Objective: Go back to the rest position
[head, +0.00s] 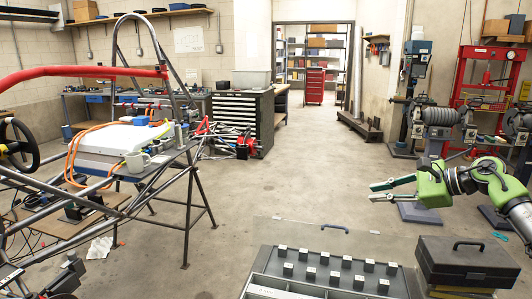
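My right gripper (371,191) comes in from the right side of the head view. Its green body is at the right and its two teal fingers point left. The fingers are apart with nothing between them, so it is open and empty. It is in the air above the floor, behind the case with small dark blocks. My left gripper is not in view.
An open case (335,240) with several dark blocks and a black toolbox (467,262) are in front. The middle floor is clear.

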